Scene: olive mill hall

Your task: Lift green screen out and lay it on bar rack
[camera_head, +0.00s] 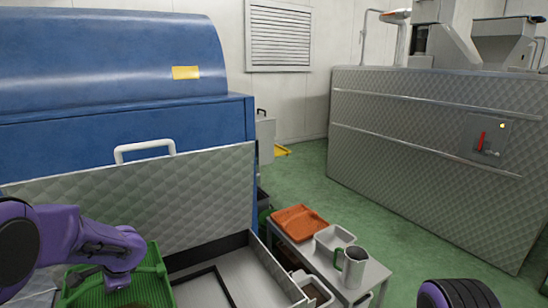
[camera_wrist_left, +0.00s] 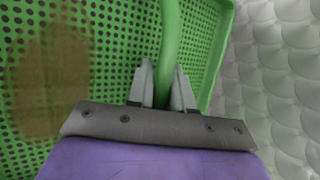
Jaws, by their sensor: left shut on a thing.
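The green screen (camera_head: 152,278) is at the lower left of the head view, beside the open grey pan (camera_head: 262,272) under the blue machine. In the left wrist view the screen (camera_wrist_left: 120,60) is a perforated green panel with a raised rim and a brown stain. My left gripper (camera_head: 118,282) is at the screen; in the wrist view its fingers (camera_wrist_left: 165,88) are shut on the screen's green handle bar (camera_wrist_left: 170,40). The arm hides part of the screen. I cannot make out a bar rack. My right gripper is not in view.
A quilted metal panel (camera_head: 150,205) stands behind the screen. Green floor (camera_head: 400,235) is open beyond, before a large quilted machine (camera_head: 420,130).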

